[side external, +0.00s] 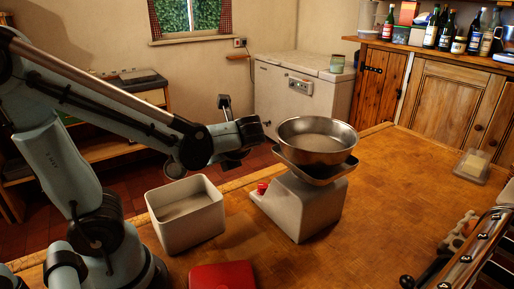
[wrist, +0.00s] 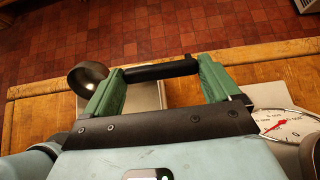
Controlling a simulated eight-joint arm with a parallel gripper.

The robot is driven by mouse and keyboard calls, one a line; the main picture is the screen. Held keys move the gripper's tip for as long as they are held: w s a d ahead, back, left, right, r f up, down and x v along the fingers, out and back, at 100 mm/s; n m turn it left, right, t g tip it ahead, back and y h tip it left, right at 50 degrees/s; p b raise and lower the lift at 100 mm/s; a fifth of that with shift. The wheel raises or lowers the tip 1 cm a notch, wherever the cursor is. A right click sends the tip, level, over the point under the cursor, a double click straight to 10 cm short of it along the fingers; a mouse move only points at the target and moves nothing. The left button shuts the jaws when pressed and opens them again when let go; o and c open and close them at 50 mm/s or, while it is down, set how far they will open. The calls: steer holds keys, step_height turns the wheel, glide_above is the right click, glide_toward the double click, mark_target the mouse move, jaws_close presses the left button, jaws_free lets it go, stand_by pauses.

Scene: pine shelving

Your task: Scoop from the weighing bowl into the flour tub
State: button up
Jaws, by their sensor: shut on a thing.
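My gripper (wrist: 162,68) is shut on the black handle of a scoop (wrist: 88,75), with its green fingers on either side of the handle. The scoop's dark round bowl sticks out to the left in the wrist view; whether it holds anything cannot be told. In the side view my gripper (side external: 228,160) is above and between the flour tub and the scale. The flour tub (side external: 188,228) is a pale open box, with a pale surface inside. It shows partly behind the handle in the wrist view (wrist: 148,98). The steel weighing bowl (side external: 318,140) sits right of my gripper; its contents are unclear.
The bowl rests on a pale scale (side external: 305,208); its dial (wrist: 277,122) shows in the wrist view. A red object (side external: 222,276) lies at the front edge. A utensil rack (side external: 472,255) and a small clear box (side external: 472,166) are at right. The counter's middle right is clear.

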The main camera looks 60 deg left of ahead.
steer(key=shift+a+h, duration=0.25)
steer(key=shift+h, duration=0.45)
steer(key=shift+a+h, duration=0.25)
steer(key=shift+h, duration=0.45)
steer(key=h, duration=0.2)
steer(key=shift+a+f+h, duration=0.2)
steer(key=shift+h, duration=0.1)
steer(key=shift+a+r+h, duration=0.15)
steer(key=shift+r+h, duration=0.6)
steer(key=shift+h, duration=0.45)
steer(key=shift+r+h, duration=0.75)
steer(key=shift+h, duration=0.55)
steer(key=shift+d, duration=0.25)
